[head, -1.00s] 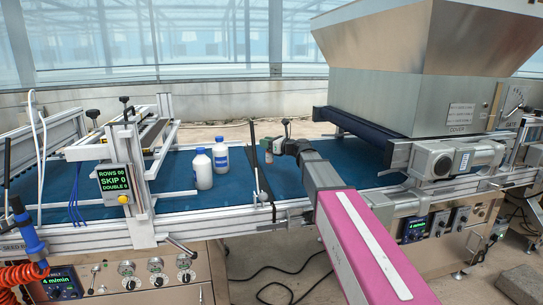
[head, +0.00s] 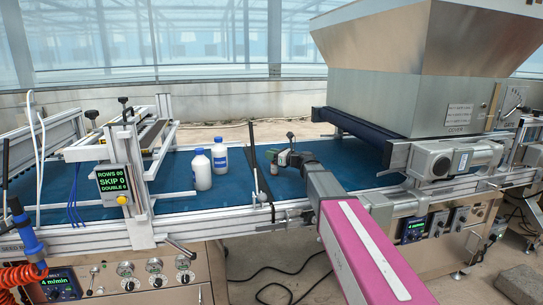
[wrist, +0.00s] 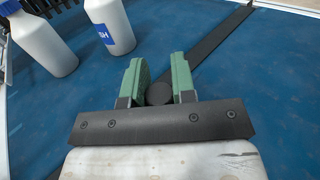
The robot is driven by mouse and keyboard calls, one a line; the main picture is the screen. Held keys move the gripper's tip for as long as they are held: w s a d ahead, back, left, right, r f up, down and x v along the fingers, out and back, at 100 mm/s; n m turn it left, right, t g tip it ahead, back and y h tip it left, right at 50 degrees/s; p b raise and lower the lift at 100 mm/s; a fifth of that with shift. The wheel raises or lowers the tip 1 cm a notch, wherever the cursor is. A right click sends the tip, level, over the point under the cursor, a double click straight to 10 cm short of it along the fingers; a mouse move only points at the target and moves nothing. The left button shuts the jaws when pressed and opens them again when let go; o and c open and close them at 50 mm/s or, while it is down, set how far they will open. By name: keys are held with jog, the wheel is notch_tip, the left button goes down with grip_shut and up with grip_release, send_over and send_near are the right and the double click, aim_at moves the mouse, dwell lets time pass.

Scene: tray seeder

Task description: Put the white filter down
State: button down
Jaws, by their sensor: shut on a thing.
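My gripper (head: 280,158) is over the blue belt, just right of the black bar, with its green fingers pointing down. In the wrist view the gripper (wrist: 158,88) is shut on a small round piece, the filter (wrist: 158,94), whose dark grey end faces the camera. In the head view a small pale part of the filter (head: 274,169) shows below the fingers. Its white side is hardly visible. I cannot tell whether its lower end touches the belt.
Two white bottles, a left one (head: 201,172) and a right one (head: 220,160), stand left of the black bar (head: 253,165). The blue belt (head: 345,170) is clear to the right. A steel hopper (head: 400,60) rises at the right.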

jog(key=c, duration=0.9)
grip_release()
jog(key=shift+c, duration=0.2)
jog(key=v, duration=1.2)
jog(key=shift+r, duration=0.1)
